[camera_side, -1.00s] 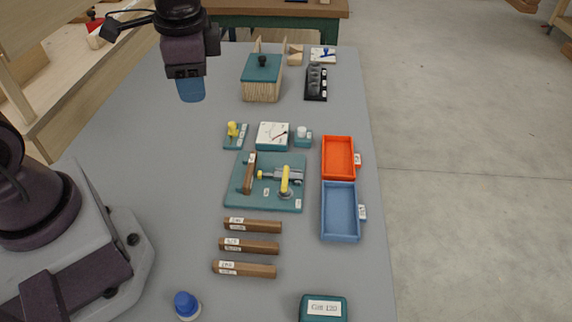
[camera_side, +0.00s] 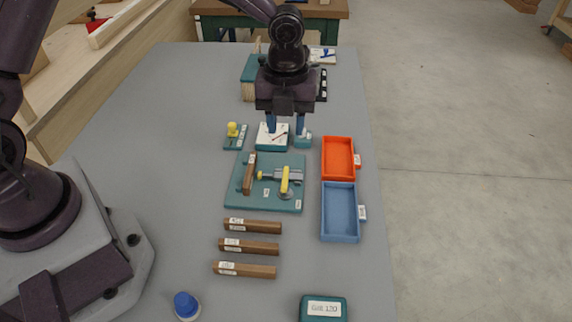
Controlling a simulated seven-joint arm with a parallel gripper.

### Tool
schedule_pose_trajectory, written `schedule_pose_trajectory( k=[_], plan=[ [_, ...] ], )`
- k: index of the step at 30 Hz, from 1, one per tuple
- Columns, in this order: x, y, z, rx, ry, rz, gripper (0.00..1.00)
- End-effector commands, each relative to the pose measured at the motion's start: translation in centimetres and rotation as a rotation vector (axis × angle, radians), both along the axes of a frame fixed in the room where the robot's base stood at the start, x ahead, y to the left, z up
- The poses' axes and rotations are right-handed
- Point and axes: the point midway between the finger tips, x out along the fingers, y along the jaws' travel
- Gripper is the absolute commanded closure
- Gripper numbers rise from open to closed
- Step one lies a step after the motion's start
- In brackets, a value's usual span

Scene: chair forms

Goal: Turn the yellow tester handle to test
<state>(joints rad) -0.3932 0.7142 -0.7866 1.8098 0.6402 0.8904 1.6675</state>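The teal test board (camera_side: 235,198) lies on the grey table, with a short brown bar (camera_side: 249,174) at its left. A yellow lever (camera_side: 285,180) stands upright in the picture on a grey clamp there. A separate yellow knob (camera_side: 233,129) sits on a small labelled teal base up and left; I cannot tell which is the tester handle. My gripper (camera_side: 285,128) is open, its two blue fingers apart and pointing down, by the white-faced gauge (camera_side: 268,140) and the small teal block (camera_side: 303,142). It appears empty. Whether the fingers touch anything cannot be told.
An orange tray (camera_side: 325,160) and a blue tray (camera_side: 325,215) stand at the right. Several brown bars (camera_side: 250,246) lie below the board. A blue-topped knob (camera_side: 186,304) and a teal box (camera_side: 323,318) are near the front.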

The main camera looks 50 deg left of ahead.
Motion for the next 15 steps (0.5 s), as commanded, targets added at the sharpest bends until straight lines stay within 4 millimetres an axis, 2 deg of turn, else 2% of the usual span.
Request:
schedule_pose_trajectory(
  k=[9, 15],
  plan=[
    [-0.2, -0.1, -6.7, -0.001, 0.006, 0.0, 0.62],
    [-0.1, -0.1, -9.8, -0.001, 0.004, 0.003, 0.62]
  ],
)
